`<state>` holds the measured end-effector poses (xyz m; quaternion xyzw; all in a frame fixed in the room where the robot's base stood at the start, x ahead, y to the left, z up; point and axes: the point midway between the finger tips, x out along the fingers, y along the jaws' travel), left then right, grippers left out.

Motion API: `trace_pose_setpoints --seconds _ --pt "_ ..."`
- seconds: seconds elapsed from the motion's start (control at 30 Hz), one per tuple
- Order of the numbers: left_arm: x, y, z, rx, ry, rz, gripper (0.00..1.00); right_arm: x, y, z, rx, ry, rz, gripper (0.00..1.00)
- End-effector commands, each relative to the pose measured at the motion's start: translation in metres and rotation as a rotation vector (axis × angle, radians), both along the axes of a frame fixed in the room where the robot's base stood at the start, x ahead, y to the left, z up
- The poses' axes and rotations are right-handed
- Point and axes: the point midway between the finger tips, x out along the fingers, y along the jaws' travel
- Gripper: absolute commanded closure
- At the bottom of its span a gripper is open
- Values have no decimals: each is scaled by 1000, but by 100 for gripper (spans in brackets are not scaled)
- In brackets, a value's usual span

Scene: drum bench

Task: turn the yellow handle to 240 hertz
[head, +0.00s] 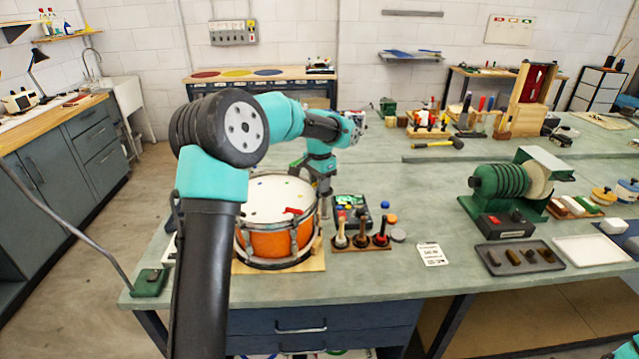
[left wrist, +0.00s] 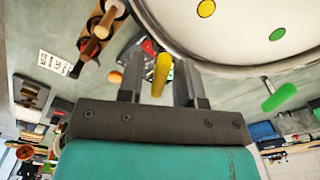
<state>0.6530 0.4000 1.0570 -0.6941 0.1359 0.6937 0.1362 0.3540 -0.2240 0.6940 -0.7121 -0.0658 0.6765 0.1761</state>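The drum has a white head and an orange shell (head: 282,245); it stands on a wooden board. Its white head also fills the top right of the left wrist view (left wrist: 235,25), with yellow and green dots near the rim. The yellow handle (left wrist: 161,76) stands beside the rim in the left wrist view, between the fingers of my left gripper (left wrist: 160,88). The fingers look open, with a gap at the handle's left side. In the head view my left gripper (head: 323,200) points down at the drum's right edge, and the handle cannot be made out there. My right gripper is out of view.
A green handle (left wrist: 280,97) stands farther along the rim. A dark device with a screen (head: 352,212) and a rack of upright tools (head: 360,243) stand right of the drum. A white card (head: 432,254) lies farther right. Bare bench lies in front of the rack.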

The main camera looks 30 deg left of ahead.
Motion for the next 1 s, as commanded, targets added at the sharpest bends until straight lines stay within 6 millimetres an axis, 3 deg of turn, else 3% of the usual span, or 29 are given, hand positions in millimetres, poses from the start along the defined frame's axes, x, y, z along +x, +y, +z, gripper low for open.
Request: trace_pose_setpoints --seconds 0.47,0.67,1.0 --pt "0 0 9 0 -1 0 62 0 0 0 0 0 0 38" --pt "0 0 37 1 -4 -1 62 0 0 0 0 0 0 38" --pt "1 0 102 -1 -4 0 62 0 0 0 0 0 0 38"
